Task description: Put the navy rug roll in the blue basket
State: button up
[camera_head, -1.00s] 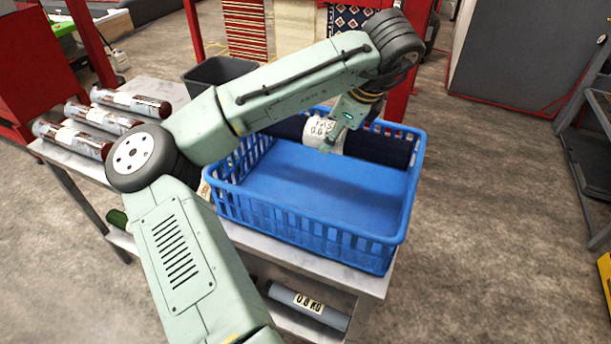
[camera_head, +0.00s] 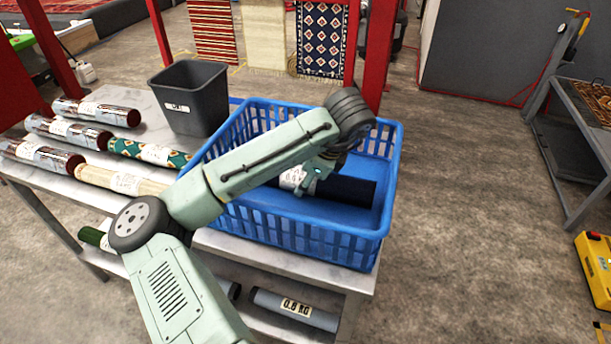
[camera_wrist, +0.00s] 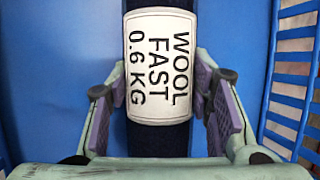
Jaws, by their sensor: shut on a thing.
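The navy rug roll (camera_head: 347,190) lies level lengthwise inside the blue basket (camera_head: 290,234), below its rim. Its white label reads "WOOL FAST 0.6 KG" in the wrist view. My gripper (camera_head: 311,184) reaches down into the basket and is shut on the roll near its label. In the wrist view the purple pads of my gripper (camera_wrist: 162,105) sit on either side of the navy rug roll (camera_wrist: 162,142). The blue basket floor shows on both sides of it. I cannot tell whether the roll touches the floor. My arm hides the roll's left end.
The basket stands on a grey metal table (camera_head: 222,241). A dark grey bin (camera_head: 190,100) stands behind it to the left. Several patterned rolls, a cream roll (camera_head: 122,180) and a green roll (camera_head: 150,152) lie left. A grey roll (camera_head: 296,308) lies on the lower shelf.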

jog(key=o, duration=1.6)
jog(key=shift+c, duration=0.2)
